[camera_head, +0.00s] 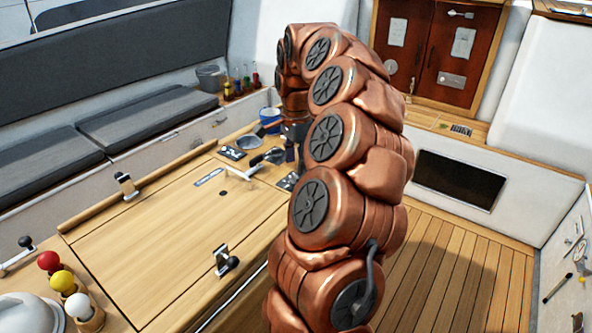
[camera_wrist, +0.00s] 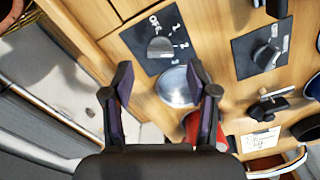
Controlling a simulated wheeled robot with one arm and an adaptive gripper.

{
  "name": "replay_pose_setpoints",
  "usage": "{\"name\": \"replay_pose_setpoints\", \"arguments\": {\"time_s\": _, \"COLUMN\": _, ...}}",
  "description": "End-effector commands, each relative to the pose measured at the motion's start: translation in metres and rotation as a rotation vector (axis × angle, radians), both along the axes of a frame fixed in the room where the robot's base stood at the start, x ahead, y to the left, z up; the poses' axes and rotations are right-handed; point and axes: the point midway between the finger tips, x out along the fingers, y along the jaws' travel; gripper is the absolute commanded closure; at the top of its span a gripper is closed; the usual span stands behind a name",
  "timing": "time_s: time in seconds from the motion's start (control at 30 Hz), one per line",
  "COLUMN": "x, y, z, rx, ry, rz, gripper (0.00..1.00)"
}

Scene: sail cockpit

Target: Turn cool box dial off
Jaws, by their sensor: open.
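A dark square panel (camera_wrist: 150,30) with a grey dial knob (camera_wrist: 160,47) lies in the wood in the wrist view. Its markings look like OFF, 1, 2 and 3; I cannot tell surely which mark the knob points to. My gripper (camera_wrist: 162,80) is open and empty, its two fingers spread just below the panel in that view, apart from the knob. In the head view my gripper (camera_head: 291,150) is mostly hidden by my arm, low over the far end of the wooden lid. I cannot make out the dial there.
A second dark panel (camera_wrist: 262,50) with a switch sits right of the dial. A round metal dish (camera_wrist: 177,88), a red cup (camera_wrist: 196,128) and a black lever (camera_wrist: 268,106) are close by. The wooden lid (camera_head: 180,225) carries metal latches.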

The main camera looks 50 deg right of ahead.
Motion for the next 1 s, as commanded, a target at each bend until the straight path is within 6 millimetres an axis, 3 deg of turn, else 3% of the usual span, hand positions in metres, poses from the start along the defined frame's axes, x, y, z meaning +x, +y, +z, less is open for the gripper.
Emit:
{"name": "replay_pose_setpoints", "arguments": {"time_s": 0.3, "x": 0.0, "y": 0.0, "z": -0.029, "rx": -0.001, "ry": -0.001, "rz": 0.002, "gripper": 0.42}}
{"name": "replay_pose_setpoints", "arguments": {"time_s": 0.7, "x": 0.0, "y": 0.0, "z": -0.036, "rx": -0.002, "ry": -0.002, "rz": 0.002, "gripper": 0.42}}
{"name": "replay_pose_setpoints", "arguments": {"time_s": 1.0, "x": 0.0, "y": 0.0, "z": -0.035, "rx": -0.002, "ry": -0.002, "rz": 0.003, "gripper": 0.71}}
